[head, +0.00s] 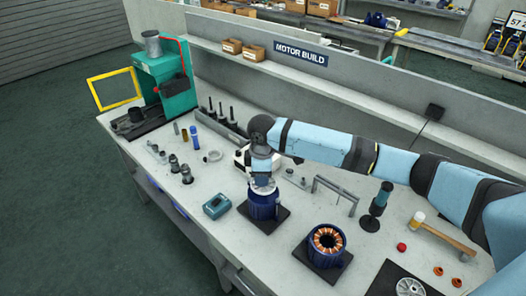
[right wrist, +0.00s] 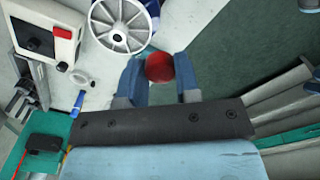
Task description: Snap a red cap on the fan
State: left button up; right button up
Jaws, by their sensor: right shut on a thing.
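My right gripper (head: 262,182) points down over the blue motor housing (head: 262,207) on a dark pad. In the right wrist view its two fingers (right wrist: 160,82) are shut on a round red cap (right wrist: 160,67). A white spoked fan (right wrist: 122,25) shows beyond the fingertips, up and left of the cap, with a blue housing edge beside it. The cap is off to the side of the fan's hub in that view; I cannot tell the height between them. In the head view the gripper hides the cap and most of the fan. My left gripper is not in view.
A second motor (head: 327,242) with copper windings stands to the right. Another spoked fan (head: 409,287) lies on a dark mat. A loose red cap (head: 402,247), a mallet (head: 445,238) and an upright driver (head: 379,205) are further right. A teal box (head: 217,206) sits left of the housing.

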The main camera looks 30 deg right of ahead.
pick_arm(q)
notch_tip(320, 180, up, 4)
jog(key=p, duration=0.4)
pick_arm(e)
jog(key=w+d+n, duration=0.1)
jog(key=n, duration=0.1)
jog(key=w+d+n, duration=0.1)
jog(key=w+n, duration=0.1)
jog(key=w+d+n, duration=0.1)
jog(key=n, duration=0.2)
jog(key=shift+w+r, duration=0.25)
jog(key=shift+d+f, duration=0.1)
jog(key=shift+f, duration=0.05)
jog(key=shift+f+b, duration=0.75)
jog(key=shift+b, duration=0.25)
jog(key=shift+f+b, duration=0.8)
jog(key=shift+b, duration=0.1)
jog(key=shift+f+b, duration=0.55)
jog(key=shift+b, duration=0.05)
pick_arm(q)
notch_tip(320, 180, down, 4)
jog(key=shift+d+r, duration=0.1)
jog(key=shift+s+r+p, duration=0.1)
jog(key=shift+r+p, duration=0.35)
